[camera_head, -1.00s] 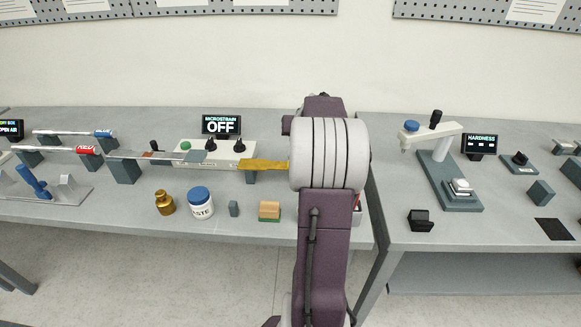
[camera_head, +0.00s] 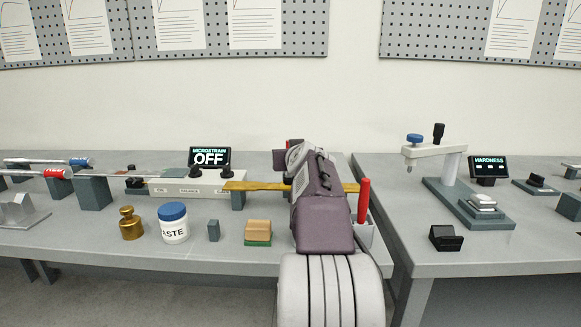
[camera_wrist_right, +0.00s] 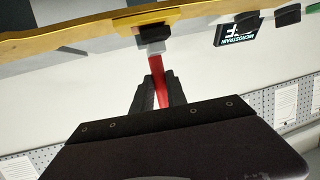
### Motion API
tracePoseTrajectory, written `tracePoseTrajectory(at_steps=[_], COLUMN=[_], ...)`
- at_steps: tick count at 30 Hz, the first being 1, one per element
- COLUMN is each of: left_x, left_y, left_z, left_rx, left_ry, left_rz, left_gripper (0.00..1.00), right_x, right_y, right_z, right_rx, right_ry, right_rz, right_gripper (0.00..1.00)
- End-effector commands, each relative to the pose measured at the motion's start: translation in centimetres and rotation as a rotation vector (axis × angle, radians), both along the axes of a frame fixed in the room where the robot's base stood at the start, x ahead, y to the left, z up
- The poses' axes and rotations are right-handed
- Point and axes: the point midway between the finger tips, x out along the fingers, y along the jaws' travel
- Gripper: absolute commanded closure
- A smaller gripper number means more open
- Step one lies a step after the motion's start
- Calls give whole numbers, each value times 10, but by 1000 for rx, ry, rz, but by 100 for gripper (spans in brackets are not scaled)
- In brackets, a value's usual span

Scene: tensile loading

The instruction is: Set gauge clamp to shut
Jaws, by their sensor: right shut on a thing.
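The gauge clamp's red handle (camera_wrist_right: 158,75) stands between the fingers of my right gripper (camera_wrist_right: 157,88), which is shut on it. The handle joins a small grey block (camera_wrist_right: 152,42) under a yellow clamp piece (camera_wrist_right: 146,20) on the brass strip (camera_wrist_right: 60,38). The brass strip shows in the head view (camera_head: 260,186), running behind my right arm. There, my arm hides the clamp and the gripper. My left gripper is in neither view.
The microstrain display (camera_head: 209,157) reads OFF, behind a white box (camera_head: 190,188). A brass weight (camera_head: 131,224), a paste jar (camera_head: 173,223) and a wood block (camera_head: 258,230) stand in front. A red-handled tool (camera_head: 363,200) stands right of my arm. A hardness tester (camera_head: 450,175) is farther right.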

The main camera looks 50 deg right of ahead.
Motion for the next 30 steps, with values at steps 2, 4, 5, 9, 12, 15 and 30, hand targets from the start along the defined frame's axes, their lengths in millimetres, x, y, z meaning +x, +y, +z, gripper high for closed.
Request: tracePoseTrajectory(at_steps=[2,4,5,9,12,15,30], left_x=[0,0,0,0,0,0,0], left_y=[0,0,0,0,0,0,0], left_z=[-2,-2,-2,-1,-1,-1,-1], left_rx=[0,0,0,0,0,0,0], left_ry=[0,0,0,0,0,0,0], left_rz=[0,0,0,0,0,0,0], left_gripper=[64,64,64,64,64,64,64], right_x=[0,0,0,0,0,0,-32], right_y=[0,0,0,0,0,0,26], right_z=[-3,-2,-2,-2,-2,-2,12], right_rx=[2,2,2,2,2,1,-4], right_ry=[3,3,3,3,3,2,-2], right_rz=[2,2,2,2,2,1,-2], right_gripper=[100,100,100,100,77,60,60])
